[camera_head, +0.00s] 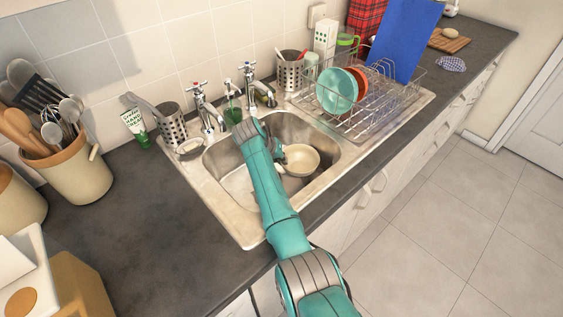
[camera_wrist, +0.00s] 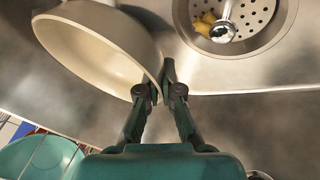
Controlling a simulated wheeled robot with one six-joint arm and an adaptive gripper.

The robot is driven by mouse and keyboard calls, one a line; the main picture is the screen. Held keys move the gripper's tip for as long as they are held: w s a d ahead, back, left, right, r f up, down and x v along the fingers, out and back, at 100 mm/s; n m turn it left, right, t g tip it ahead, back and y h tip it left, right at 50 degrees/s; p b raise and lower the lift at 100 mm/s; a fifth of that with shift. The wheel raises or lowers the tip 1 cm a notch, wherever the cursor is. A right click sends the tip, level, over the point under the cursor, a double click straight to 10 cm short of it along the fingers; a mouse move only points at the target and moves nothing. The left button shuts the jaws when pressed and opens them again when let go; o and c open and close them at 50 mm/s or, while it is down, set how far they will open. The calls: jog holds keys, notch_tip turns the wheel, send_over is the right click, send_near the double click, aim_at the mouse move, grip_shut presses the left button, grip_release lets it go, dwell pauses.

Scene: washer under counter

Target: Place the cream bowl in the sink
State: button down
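The cream bowl (camera_head: 302,160) is within the sink basin (camera_head: 238,187), on its right side, with its open side up in the head view. In the wrist view the bowl (camera_wrist: 95,45) fills the upper left. My gripper (camera_wrist: 163,92) has its two dark fingers closed together on the bowl's near rim, one finger on each side of the wall. In the head view my gripper (camera_head: 278,153) is at the bowl's left edge, partly hidden by my arm. I cannot tell whether the bowl touches the sink floor.
The drain strainer (camera_wrist: 233,22) shows beside the bowl with small yellow bits in it. A dish rack (camera_head: 375,110) with teal and orange dishes stands right of the basin. Taps (camera_head: 205,105) stand behind it. A utensil crock (camera_head: 78,172) is at left.

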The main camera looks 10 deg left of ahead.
jog(key=shift+f, duration=0.55)
jog(key=c, duration=1.3)
grip_release()
jog(key=shift+f, duration=0.15)
jog(key=v, duration=1.2)
